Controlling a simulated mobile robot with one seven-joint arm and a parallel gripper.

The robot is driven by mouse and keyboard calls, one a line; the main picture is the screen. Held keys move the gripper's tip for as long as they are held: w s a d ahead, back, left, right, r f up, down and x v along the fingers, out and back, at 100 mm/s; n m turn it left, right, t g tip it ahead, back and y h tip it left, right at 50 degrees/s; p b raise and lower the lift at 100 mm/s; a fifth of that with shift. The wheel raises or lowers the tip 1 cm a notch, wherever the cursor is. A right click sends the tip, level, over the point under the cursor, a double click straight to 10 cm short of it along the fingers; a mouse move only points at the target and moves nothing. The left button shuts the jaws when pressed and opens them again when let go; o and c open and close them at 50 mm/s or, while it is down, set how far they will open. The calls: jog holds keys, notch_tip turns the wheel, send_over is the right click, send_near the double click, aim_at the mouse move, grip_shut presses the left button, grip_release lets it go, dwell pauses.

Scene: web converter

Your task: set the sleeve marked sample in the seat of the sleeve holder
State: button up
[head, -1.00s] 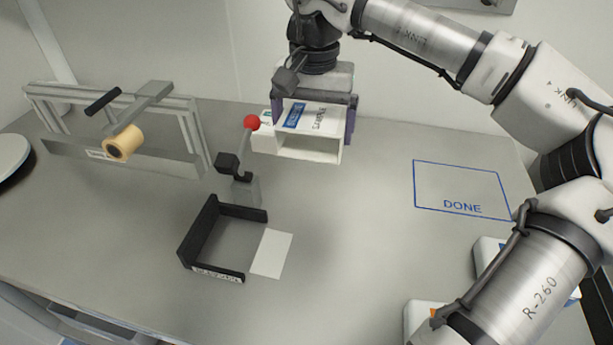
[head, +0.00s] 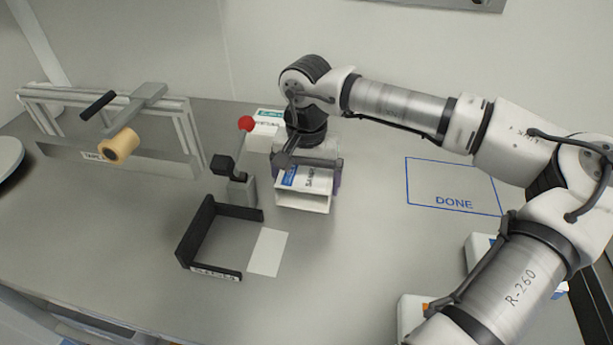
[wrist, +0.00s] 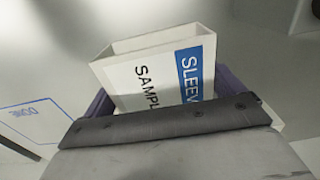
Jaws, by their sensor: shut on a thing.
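My gripper (head: 307,181) is shut on the white sleeve (head: 303,201), which has a blue band and dark lettering. In the wrist view the sleeve (wrist: 152,74) reads SLEEV and SAMPL, and its open end faces away from my gripper. In the head view its open end faces the front. The sleeve holder appears to be the black three-sided frame (head: 196,232) on the table, its right side open beside a white patch (head: 267,252). My gripper and the sleeve are behind and to the right of that frame. Whether the sleeve touches the table is unclear.
A lever with a red knob (head: 246,123) stands behind the frame, left of the sleeve. Another white box (head: 266,128) is behind it. A tape roll (head: 118,146) hangs on a rack at left. The blue DONE outline (head: 453,186) at right is empty.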

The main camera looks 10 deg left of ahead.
jog(key=shift+f, duration=0.25)
jog(key=o, duration=0.6)
jog(key=shift+r, duration=0.1)
jog(key=shift+r, duration=0.15)
